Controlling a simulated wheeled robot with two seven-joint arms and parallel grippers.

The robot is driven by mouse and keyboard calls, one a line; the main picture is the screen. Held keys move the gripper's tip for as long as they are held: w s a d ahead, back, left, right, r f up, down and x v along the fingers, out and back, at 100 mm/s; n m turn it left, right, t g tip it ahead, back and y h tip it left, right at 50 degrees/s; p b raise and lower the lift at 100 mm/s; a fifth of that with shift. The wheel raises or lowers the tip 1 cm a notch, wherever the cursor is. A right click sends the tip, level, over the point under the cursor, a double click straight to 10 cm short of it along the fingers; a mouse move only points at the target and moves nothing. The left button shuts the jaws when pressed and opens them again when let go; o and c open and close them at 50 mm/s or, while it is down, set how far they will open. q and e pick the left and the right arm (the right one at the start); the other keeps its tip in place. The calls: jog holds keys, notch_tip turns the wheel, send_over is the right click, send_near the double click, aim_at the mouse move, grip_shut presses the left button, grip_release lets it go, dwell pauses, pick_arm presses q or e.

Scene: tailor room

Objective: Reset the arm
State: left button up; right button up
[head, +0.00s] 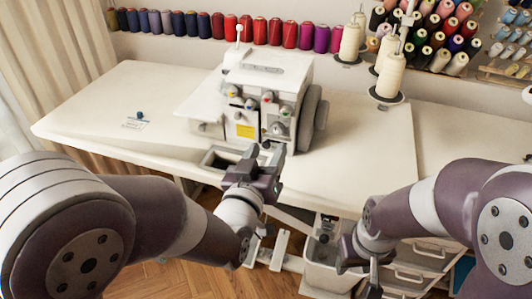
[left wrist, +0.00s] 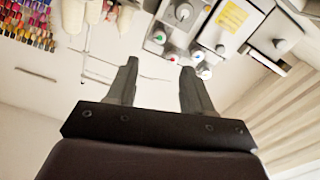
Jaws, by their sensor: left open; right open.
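My left gripper (head: 262,160) is in the middle of the head view, in front of the sewing machine near the table's front edge. Its two fingers also show in the left wrist view (left wrist: 156,80), spread apart with nothing between them. My right gripper (head: 362,268) is lower right of it in the head view, pointing down in front of the drawers, and looks empty. Both arms are bent, coming in from the left and right sides.
A white sewing machine (head: 262,95) stands on the white table (head: 110,95). Spools (head: 232,27) line the wall. A small blue object (head: 139,115) lies at the table's left. White drawers (head: 415,268) are below right. Wooden floor (head: 165,278) shows below.

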pick_arm(q)
jog(key=s+a+f+m+g+y, duration=0.1)
jog(key=s+f+g, duration=0.25)
jog(key=f, duration=0.35)
jog(key=s+a+f+m+g+y, duration=0.1)
jog(key=s+f+m+g, duration=0.1)
jog(key=f+g, duration=0.35)
jog(key=s+a+f+n+g+y, duration=0.1)
jog(key=s+a+f+g+y, duration=0.1)
jog(key=s+a+g, duration=0.4)
jog(key=s+a+f+n+g+y, duration=0.1)
jog(key=s+a+f, duration=0.25)
jog(key=a, duration=0.45)
notch_tip(320, 180, up, 22)
jog(key=a+n+p, duration=0.1)
jog(key=a+p, duration=0.1)
jog(key=p, duration=1.9)
jog(key=shift+w+a+r+y, duration=0.15)
jog(key=shift+w+a+y, duration=0.05)
jog(key=shift+y, duration=0.1)
dwell(2.0)
